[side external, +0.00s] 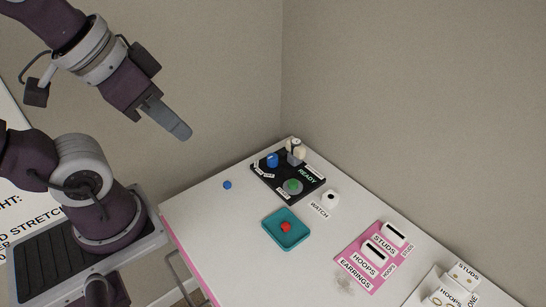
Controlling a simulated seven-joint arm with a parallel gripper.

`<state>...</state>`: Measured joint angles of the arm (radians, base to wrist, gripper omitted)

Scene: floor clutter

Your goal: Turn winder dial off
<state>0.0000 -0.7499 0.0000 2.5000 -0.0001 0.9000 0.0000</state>
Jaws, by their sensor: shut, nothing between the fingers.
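A black panel (268,184) lies at the back corner of the white table. It carries a blue knob (272,160), a green round button or disc (293,186), small white labels and the word READY. A cream and grey object (296,151) stands at its back edge. The blue knob looks like the winder dial, but its setting is too small to read. My gripper (180,132) is shut and empty, high in the air left of the panel and well apart from it.
A teal tray (271,232) holds a red piece (285,227). A small blue ball (227,185) lies left of the panel. A white round item (330,198) sits near a WATCH label. A pink earring mat (350,274) and white boxes (462,277) are at right. Walls stand behind.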

